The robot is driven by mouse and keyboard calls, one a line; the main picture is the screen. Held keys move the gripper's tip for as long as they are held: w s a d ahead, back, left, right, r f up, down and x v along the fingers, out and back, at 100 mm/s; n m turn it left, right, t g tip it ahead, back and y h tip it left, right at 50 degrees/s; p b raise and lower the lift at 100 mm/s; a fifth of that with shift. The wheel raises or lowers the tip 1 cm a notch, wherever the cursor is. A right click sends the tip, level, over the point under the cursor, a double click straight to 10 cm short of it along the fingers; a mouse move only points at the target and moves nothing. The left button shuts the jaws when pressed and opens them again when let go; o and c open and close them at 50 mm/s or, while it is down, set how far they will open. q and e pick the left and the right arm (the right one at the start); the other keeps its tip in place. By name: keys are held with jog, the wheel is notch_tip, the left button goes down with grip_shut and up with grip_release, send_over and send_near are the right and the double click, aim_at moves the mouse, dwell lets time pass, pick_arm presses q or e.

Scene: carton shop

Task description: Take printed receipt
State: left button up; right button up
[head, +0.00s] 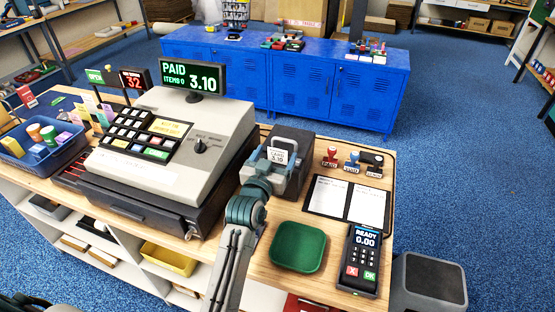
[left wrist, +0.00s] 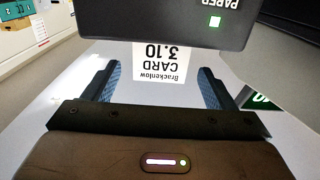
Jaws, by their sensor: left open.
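The printed receipt (head: 278,156) is a small white slip reading CARD 3.10, sticking out of the dark receipt printer (head: 297,145) beside the till. In the left wrist view the receipt (left wrist: 160,62) appears upside down, hanging from the printer's edge. My left gripper (head: 272,167) is right at the printer's front. In the left wrist view the open left gripper (left wrist: 158,72) has one blue-padded finger on each side of the receipt, with a gap to the paper on both sides. My right gripper is not in view.
The till (head: 180,130) stands left of the printer, its display showing PAID 3.10. A green tray (head: 297,247) and a card terminal (head: 362,258) are in front. Stamps (head: 352,160) and a two-sheet board (head: 347,200) lie right. A blue basket (head: 42,150) is far left.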

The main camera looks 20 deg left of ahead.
pick_arm(q)
jog(key=shift+s, duration=0.1)
jog(key=shift+c, duration=1.3)
jog(key=c, duration=0.8)
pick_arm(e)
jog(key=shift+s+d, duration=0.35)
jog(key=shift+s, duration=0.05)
pick_arm(q)
jog(key=shift+c, duration=0.2)
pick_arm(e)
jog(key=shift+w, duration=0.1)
